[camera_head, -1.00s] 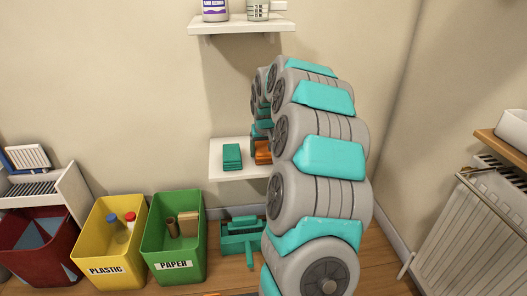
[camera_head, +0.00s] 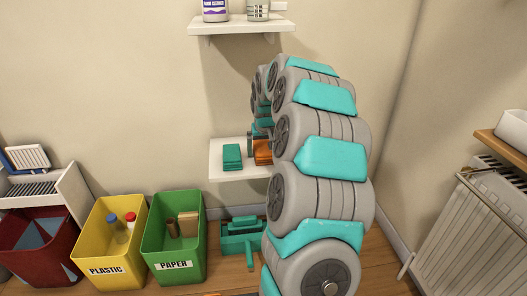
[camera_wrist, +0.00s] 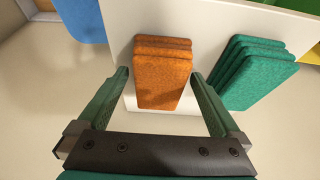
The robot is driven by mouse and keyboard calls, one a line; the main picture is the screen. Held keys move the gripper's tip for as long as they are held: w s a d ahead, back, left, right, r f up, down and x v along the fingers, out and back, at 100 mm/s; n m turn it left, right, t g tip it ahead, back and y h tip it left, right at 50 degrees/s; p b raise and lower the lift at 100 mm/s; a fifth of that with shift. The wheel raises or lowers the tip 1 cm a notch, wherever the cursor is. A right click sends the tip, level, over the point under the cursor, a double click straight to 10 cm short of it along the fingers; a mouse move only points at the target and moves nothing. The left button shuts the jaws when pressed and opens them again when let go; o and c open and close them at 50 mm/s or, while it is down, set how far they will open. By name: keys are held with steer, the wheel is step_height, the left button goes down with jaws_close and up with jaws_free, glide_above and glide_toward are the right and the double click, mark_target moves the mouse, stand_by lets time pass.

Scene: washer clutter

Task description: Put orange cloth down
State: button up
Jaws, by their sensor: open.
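A folded orange cloth (camera_wrist: 162,75) lies on the white lower shelf (camera_wrist: 118,60), and part of it shows in the head view (camera_head: 262,151) beside my arm. My gripper (camera_wrist: 162,74) is open, with one green finger on each side of the cloth's near part. A gap shows between each finger and the cloth, so nothing is gripped. In the head view my arm hides most of the gripper and the right part of the shelf.
A folded green cloth (camera_head: 232,157) lies on the same shelf, left of the orange one. An upper shelf (camera_head: 240,24) with bottles hangs above. Yellow (camera_head: 108,245) and green (camera_head: 174,240) bins and a teal box (camera_head: 240,237) stand below. A radiator (camera_head: 470,235) is at right.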

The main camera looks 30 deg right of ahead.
steer(key=v, duration=1.1)
steer(key=s+a+n+g+y, duration=0.1)
steer(key=s+a, duration=0.3)
steer(key=a, duration=0.2)
steer(key=s+a+n, duration=0.1)
steer(key=s+a, duration=0.2)
steer(key=a, duration=0.4)
steer(key=s+a+f+n+g, duration=0.1)
steer(key=s+a, duration=0.4)
steer(key=s, duration=0.5)
steer(key=s+a+f+n+g, duration=0.1)
steer(key=s+a+f, duration=0.3)
steer(key=s, duration=0.6)
steer(key=s+a+f+n+g, duration=0.1)
steer(key=s+a+f+g, duration=0.1)
steer(key=s+a, duration=0.4)
steer(key=s+f, duration=0.1)
steer(key=s, duration=0.4)
steer(key=shift+a+g+y, duration=0.3)
steer(key=shift+y, duration=0.1)
steer(key=shift+p, duration=0.35)
step_height(320, 180, up, 6)
steer(key=p, duration=0.5)
steer(key=shift+f+p, duration=0.2)
steer(key=shift+p, duration=0.1)
